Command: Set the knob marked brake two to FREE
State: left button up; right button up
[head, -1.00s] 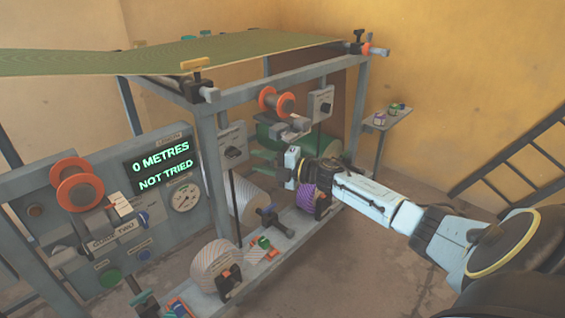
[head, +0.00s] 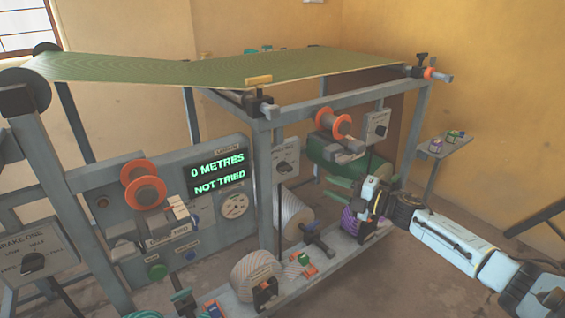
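A knob box lettered BRAKE ONE (head: 33,262) is at the left edge, with a dark knob and several positions around it. A second knob box (head: 286,167) is on the frame right of the display, and a third knob box (head: 377,127) is on the back right of the frame. The lettering on these two is too small to read, so I cannot tell which is brake two. My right gripper (head: 366,199) is low at the right of the frame, in front of the green drum and just above a purple roll, away from every knob. Its fingers are not clear. My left gripper is not in view.
A display (head: 218,173) reads 0 METRES, NOT TRIED. Orange-flanged spools (head: 143,186) stick out in front of the panels. A green sheet (head: 190,75) covers the top of the frame. Several rolls (head: 257,272) sit on the low shelf. Open floor lies at the front right.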

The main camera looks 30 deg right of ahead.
aim_at(282, 167)
jog(key=k, duration=1)
